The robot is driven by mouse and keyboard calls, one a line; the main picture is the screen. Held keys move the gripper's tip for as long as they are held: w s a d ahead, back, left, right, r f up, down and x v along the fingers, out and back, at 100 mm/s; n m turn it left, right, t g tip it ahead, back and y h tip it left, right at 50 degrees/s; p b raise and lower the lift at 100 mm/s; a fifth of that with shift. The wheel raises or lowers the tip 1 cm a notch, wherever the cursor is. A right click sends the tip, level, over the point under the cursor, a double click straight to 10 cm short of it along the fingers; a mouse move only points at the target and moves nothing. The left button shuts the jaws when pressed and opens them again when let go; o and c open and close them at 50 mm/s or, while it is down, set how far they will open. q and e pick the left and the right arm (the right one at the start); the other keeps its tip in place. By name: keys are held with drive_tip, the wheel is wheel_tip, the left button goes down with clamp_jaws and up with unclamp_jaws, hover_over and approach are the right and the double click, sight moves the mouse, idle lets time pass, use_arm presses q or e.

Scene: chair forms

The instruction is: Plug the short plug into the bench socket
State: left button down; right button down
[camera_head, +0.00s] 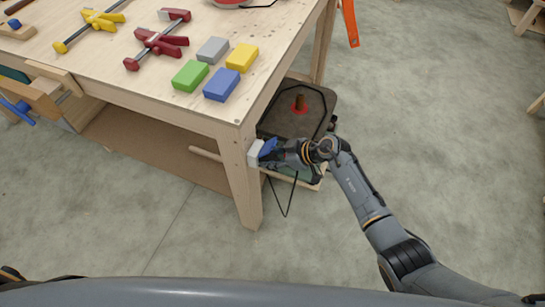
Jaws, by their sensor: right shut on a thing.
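The wooden bench (150,95) stands at the upper left. A small white box, seemingly the bench socket (254,154), is on the side of its near right leg. My right gripper (272,152) is at this leg, pointing left, and is shut on a small blue piece, seemingly the short plug (267,147). The blue piece is right against the white box in the picture; I cannot tell whether it is inserted. The fingers partly hide it. A thin black cable (286,214) hangs in a loop below the gripper. My left gripper is not in view.
Green (190,75), blue (222,84), yellow (242,57) and grey (213,50) blocks lie on the bench top, with red (158,42) and yellow (90,24) clamps.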

drive_tip(key=shift+w+a+r+p, duration=0.1)
drive_tip(key=shift+a+r+p, duration=0.15)
drive_tip(key=shift+p, duration=0.15)
idle(0.5)
drive_tip(key=c, duration=0.8)
unclamp_jaws()
drive_tip(key=shift+f, duration=0.15)
drive_tip(key=shift+d, duration=0.15)
